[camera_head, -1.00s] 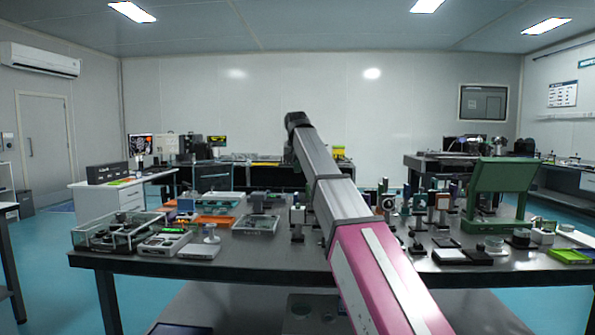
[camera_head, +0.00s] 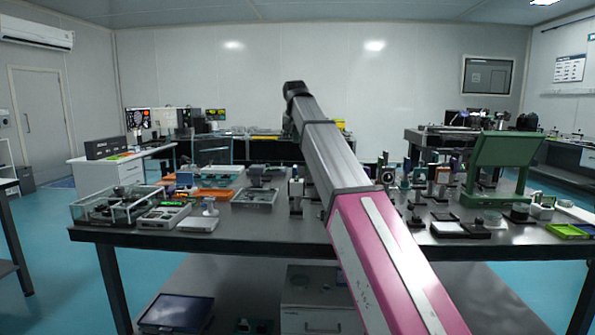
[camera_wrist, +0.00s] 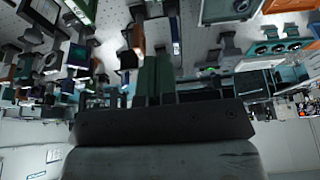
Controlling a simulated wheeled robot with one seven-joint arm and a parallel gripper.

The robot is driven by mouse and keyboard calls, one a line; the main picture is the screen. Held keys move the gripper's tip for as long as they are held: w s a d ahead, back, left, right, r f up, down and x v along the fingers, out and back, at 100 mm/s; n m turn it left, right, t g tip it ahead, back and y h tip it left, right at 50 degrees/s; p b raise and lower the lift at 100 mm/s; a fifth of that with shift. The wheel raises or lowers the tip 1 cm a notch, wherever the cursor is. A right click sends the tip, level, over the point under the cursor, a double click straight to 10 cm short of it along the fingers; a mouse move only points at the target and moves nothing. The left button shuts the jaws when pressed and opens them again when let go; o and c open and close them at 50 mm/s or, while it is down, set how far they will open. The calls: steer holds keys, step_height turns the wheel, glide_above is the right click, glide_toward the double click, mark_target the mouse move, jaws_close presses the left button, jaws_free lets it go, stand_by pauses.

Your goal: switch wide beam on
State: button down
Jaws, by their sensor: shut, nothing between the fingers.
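The worktable (camera_head: 330,238) in front of me carries several optical mounts on posts (camera_head: 419,180). I cannot tell which device is the wide beam, and no switch or lit beam is clear. My arm stretches forward over the table; in the head view its gripper is not distinguishable. In the wrist view, which looks upside down, my gripper's dark green fingers (camera_wrist: 156,78) are together and empty. Posts and mounts show beyond them, with a dark mount with a lens (camera_wrist: 38,62) to the left. I see no contact between the fingers and any object.
A green panel on a stand (camera_head: 504,152) rises at the table's right. A clear-walled case (camera_head: 112,210) and small trays crowd the left. A green tray (camera_head: 569,231) lies at the right edge. Below, a lower shelf holds a dark blue bin (camera_head: 176,314) and a drawer unit (camera_head: 318,300).

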mark_target(297, 177)
steer(key=x, duration=1.4)
steer(key=shift+s+f, duration=0.1)
steer(key=shift+s, duration=0.3)
steer(key=shift+f, duration=0.1)
steer(key=shift+w+f, duration=0.15)
steer(key=shift+f, duration=0.1)
steer(key=shift+s, duration=0.9)
steer(key=shift+r, duration=0.1)
steer(key=shift+w+r, duration=0.1)
